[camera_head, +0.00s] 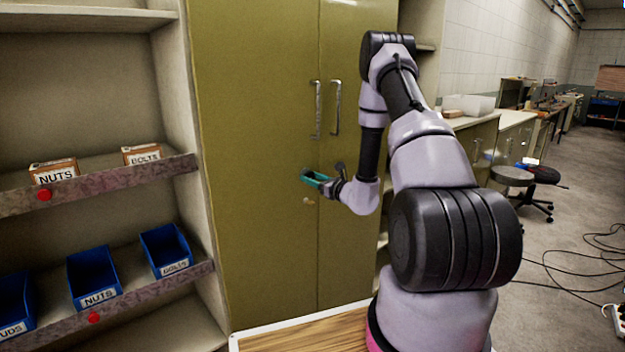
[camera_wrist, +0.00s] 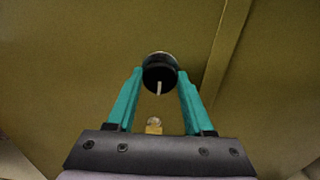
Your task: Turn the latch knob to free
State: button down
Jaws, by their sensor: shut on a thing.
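The latch knob (camera_wrist: 152,77) is black and round with a pale pointer line, on the olive cabinet door in the wrist view. The line runs nearly upright in that view. My gripper (camera_wrist: 160,76) has its teal fingers on either side of the knob, shut on it. In the head view my gripper (camera_head: 306,176) is at the left cabinet door (camera_head: 255,130), below the handles and near the seam between the doors. It hides the knob there.
Two upright handles, left (camera_head: 317,110) and right (camera_head: 335,107), stand out above my gripper. A small brass fitting (camera_wrist: 154,126) is close to the knob. Shelves with blue bins (camera_head: 93,280) are to the left. A wooden surface (camera_head: 310,338) is in front. A stool (camera_head: 513,177) and cables are right.

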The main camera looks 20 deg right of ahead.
dwell(0.3)
jog(key=shift+c, duration=1.5)
grip_release()
jog(key=v, duration=1)
jog(key=shift+s+d, duration=0.15)
jog(key=shift+s, duration=0.25)
